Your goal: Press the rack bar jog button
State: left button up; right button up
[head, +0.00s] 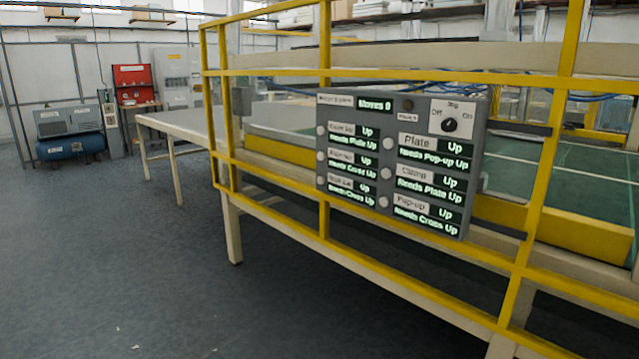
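A grey control panel (400,160) hangs on the yellow railing. It has two columns of labelled rows with small round pale buttons and green-lit text. The lower left row has a label that looks like "Rack Bar" (342,179), though it is blurred, and shows "Up" with a "Needs" line below. A round button (321,180) sits at its left. Other rows read "Plate", "Clamp" and "Pop-up", all "Up". A display (375,105) reads "Moves 0". A black "Jog" knob (450,125) sits between "Off" and "On". Neither gripper is in view.
The yellow railing (325,60) runs across the front of a long machine with a green bed (520,160). A pale table (180,125) stands behind at left. A blue compressor (68,145) and red cabinet (132,85) stand farther back. The dark floor at left is clear.

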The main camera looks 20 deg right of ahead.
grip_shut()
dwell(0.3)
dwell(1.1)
